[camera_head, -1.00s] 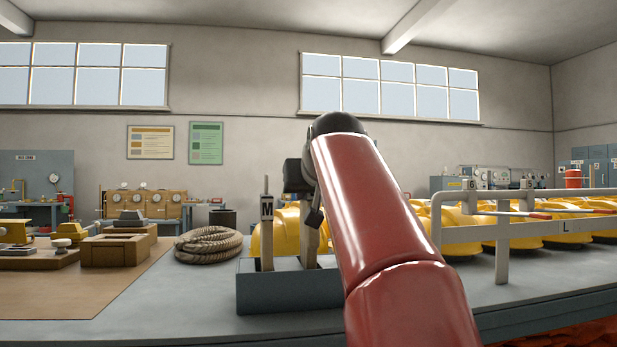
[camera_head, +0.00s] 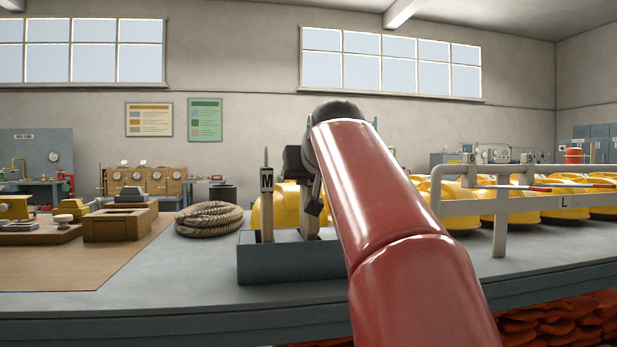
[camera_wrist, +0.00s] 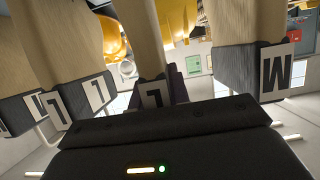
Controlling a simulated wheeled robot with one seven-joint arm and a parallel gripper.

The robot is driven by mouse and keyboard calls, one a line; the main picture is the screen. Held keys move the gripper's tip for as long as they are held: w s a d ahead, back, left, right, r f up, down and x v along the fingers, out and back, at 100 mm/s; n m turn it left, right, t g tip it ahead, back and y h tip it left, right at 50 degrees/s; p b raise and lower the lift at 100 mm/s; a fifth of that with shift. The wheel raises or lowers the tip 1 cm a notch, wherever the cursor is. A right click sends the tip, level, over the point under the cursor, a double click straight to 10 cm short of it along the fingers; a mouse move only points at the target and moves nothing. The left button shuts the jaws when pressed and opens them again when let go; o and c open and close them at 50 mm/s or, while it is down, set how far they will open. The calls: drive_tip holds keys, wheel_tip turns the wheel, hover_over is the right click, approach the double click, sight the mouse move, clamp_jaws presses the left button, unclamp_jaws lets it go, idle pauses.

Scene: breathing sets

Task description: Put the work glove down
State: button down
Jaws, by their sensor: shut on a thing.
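The work glove (camera_head: 309,222) is a beige, tapering thing with a dark cuff. It stands upright, its lower end inside or behind the front wall of a dark blue-grey box (camera_head: 290,265). In the wrist view the glove (camera_wrist: 146,40) shows upside down, with an L label on its cuff. My gripper (camera_head: 297,166) is at the cuff and shut on it; the red arm hides part of it. A similar beige thing marked M (camera_head: 267,212) stands just left in the box, and in the wrist view it is at the right (camera_wrist: 240,45).
More beige things with L labels (camera_wrist: 75,110) stand close at the left of the wrist view. A coiled rope (camera_head: 208,219) lies left of the box. A white rail (camera_head: 500,207) with yellow helmet-like things (camera_head: 455,215) behind it is at right. Bare bench (camera_head: 185,272) lies left of the box.

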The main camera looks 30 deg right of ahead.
drive_tip(key=shift+f+b, duration=0.35)
drive_tip(key=shift+f, duration=0.1)
drive_tip(key=c, duration=1.3)
unclamp_jaws()
drive_tip(key=shift+o, duration=0.2)
drive_tip(key=v, duration=0.7)
drive_tip(key=shift+s, duration=0.35)
drive_tip(key=shift+a+r, duration=0.15)
